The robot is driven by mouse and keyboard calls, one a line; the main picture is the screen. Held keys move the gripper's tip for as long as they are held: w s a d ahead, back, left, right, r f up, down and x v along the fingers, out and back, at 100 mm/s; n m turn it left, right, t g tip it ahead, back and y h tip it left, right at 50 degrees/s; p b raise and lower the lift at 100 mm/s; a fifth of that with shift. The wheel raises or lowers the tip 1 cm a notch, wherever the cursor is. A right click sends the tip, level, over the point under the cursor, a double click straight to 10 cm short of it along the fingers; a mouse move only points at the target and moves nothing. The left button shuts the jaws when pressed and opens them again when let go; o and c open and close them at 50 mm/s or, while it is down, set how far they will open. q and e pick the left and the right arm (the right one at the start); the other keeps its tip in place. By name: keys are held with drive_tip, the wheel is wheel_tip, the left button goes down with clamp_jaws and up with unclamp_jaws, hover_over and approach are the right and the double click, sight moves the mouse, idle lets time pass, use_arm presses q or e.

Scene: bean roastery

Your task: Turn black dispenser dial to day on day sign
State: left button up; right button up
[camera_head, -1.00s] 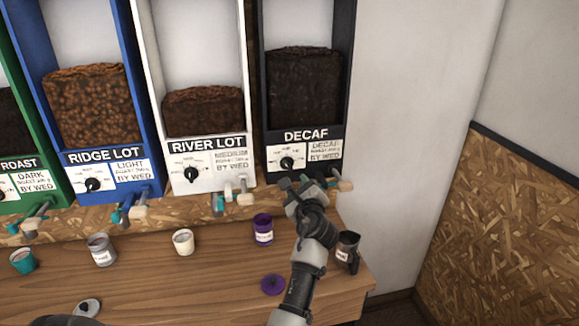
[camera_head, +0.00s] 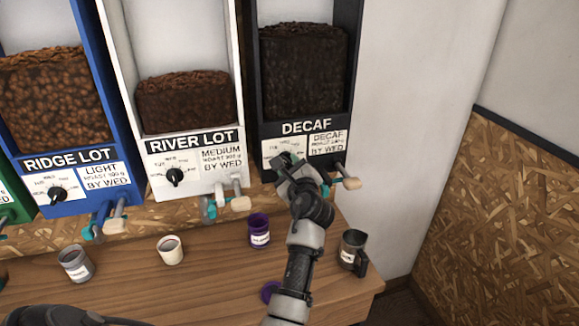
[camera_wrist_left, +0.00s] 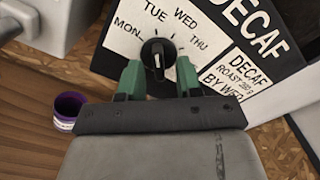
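The black dispenser (camera_head: 252,135) labelled DECAF stands at the right of the row. Its sign (camera_head: 327,142) reads BY WED, also in the left wrist view (camera_wrist_left: 236,68). Its black round dial (camera_wrist_left: 158,50) has a white pointer mark and labels MON, TUE, WED and THU around it; I cannot tell surely which label the mark points at. My left gripper (camera_head: 284,162) is in front of the dial and mostly hides it in the head view. In the left wrist view its green fingertips (camera_wrist_left: 160,77) are apart, one on each side just short of the dial. My right gripper is not in view.
A wooden tap handle (camera_head: 347,183) juts out right of my gripper. The white RIVER LOT (camera_head: 195,187) and blue RIDGE LOT (camera_head: 72,204) dispensers stand left. A purple jar (camera_head: 259,232), a cream cup (camera_head: 170,250), and grey mugs (camera_head: 353,246) (camera_head: 76,264) stand on the wooden counter.

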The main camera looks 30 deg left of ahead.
use_arm(q)
clamp_jaws()
drive_tip(key=shift+r+m+p, duration=0.15)
drive_tip(key=shift+m+p, duration=0.25)
drive_tip(key=shift+p, duration=0.35)
drive_tip(key=m+p, duration=0.3)
drive_tip(key=p, duration=0.1)
drive_tip(key=shift+a+r, duration=0.1)
drive_tip(key=shift+r, duration=0.05)
drive_tip(key=m+p, duration=0.1)
drive_tip(key=m, duration=0.1)
drive_tip(key=shift+m+p, duration=0.3)
drive_tip(key=shift+p, duration=0.1)
drive_tip(key=m, duration=0.3)
drive_tip(key=shift+s+a+f+m, duration=0.1)
drive_tip(key=shift+f+m, duration=0.15)
drive_tip(key=shift+m, duration=0.05)
drive_tip(key=m, duration=0.4)
drive_tip(key=shift+m, duration=0.3)
drive_tip(key=m, duration=0.5)
drive_tip(key=shift+a+r, duration=0.1)
drive_tip(key=shift+r, duration=0.1)
drive_tip(key=shift+m, duration=2)
drive_tip(key=shift+s, duration=0.1)
